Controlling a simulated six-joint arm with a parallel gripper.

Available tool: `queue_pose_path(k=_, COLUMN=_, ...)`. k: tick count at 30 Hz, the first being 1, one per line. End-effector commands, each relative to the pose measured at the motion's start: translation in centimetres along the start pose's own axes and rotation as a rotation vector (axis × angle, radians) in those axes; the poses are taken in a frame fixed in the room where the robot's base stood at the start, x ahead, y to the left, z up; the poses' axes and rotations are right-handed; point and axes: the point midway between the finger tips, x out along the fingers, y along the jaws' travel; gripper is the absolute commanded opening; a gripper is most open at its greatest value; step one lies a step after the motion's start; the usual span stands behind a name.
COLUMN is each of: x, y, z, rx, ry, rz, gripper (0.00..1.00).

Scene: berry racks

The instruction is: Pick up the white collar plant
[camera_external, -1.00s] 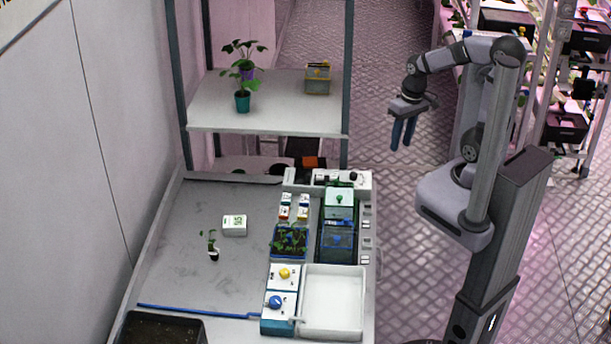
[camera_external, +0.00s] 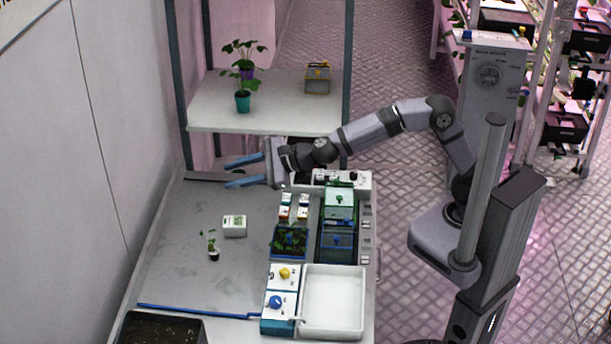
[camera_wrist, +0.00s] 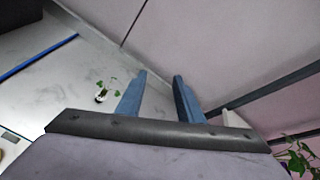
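The white collar plant (camera_external: 213,255) is a small green seedling with a white band at its base. It stands on the grey table at left of centre in the external view. In the wrist view the plant (camera_wrist: 101,97) shows to the left of my fingers. My gripper (camera_external: 229,172) is open and empty, with two blue fingers pointing left above the back edge of the table. It is apart from the plant, behind it and higher. In the wrist view my gripper (camera_wrist: 160,76) shows a gap between its fingers.
A small white box (camera_external: 234,229) stands right behind the plant. A blue tray of seedlings (camera_external: 289,254) and a white basin (camera_external: 333,300) are to the right. A shelf (camera_external: 215,122) with potted plants stands behind. The table's left part is mostly clear.

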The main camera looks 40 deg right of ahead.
Motion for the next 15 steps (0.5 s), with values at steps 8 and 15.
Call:
queue_pose_path(k=8, x=1.5, y=6.7, z=0.8, rx=0.321, ry=0.016, rz=-0.024, gripper=0.33)
queue_pose_path(k=15, x=2.2, y=8.6, z=-0.7, rx=0.391, ry=0.029, rz=-0.034, gripper=0.33)
